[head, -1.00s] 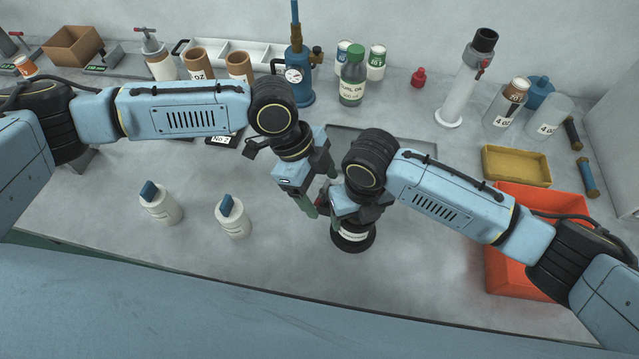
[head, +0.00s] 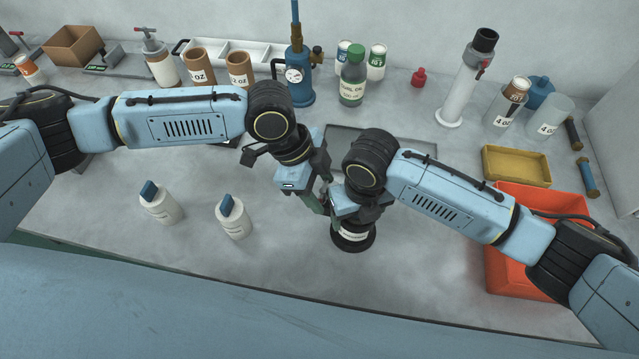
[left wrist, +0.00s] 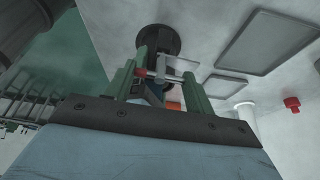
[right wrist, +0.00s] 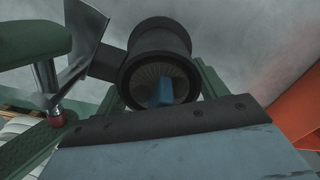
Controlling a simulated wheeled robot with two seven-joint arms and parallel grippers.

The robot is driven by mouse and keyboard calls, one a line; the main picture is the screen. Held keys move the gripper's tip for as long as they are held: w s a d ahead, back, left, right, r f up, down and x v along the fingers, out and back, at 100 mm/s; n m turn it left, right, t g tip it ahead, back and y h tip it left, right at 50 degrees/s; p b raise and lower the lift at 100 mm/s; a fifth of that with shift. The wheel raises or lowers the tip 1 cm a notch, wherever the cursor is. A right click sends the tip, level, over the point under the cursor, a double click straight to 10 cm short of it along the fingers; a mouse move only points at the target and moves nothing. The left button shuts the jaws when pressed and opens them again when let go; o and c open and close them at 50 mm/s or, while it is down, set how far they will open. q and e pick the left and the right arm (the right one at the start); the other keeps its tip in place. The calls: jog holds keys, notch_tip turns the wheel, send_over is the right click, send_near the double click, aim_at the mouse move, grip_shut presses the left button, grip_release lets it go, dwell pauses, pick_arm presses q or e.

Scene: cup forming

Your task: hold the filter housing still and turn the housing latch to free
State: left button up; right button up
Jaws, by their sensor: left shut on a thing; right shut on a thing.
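The filter housing (head: 353,238) is a dark round body with a white label, standing upright on the bench. In the right wrist view its open black top (right wrist: 160,62) shows something blue inside. My right gripper (head: 352,220) is shut on the housing, one green finger on each side. The housing latch is a metal lever with a red end (right wrist: 57,118), sticking out to the left in the right wrist view. My left gripper (head: 321,203) is shut on this lever, beside the housing. The red end also shows in the left wrist view (left wrist: 141,73). In the head view the grippers hide the latch.
Two white bottles (head: 233,217) with blue tops stand left of the housing. A flat grey tray (head: 400,142) lies behind my grippers. An orange bin (head: 520,262) and a yellow tray (head: 516,166) are at right. The bench front near the housing is clear.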

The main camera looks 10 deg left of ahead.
pick_arm(q)
jog(key=o, duration=1)
jog(key=v, duration=1.2)
pick_arm(e)
jog(key=o, duration=1.4)
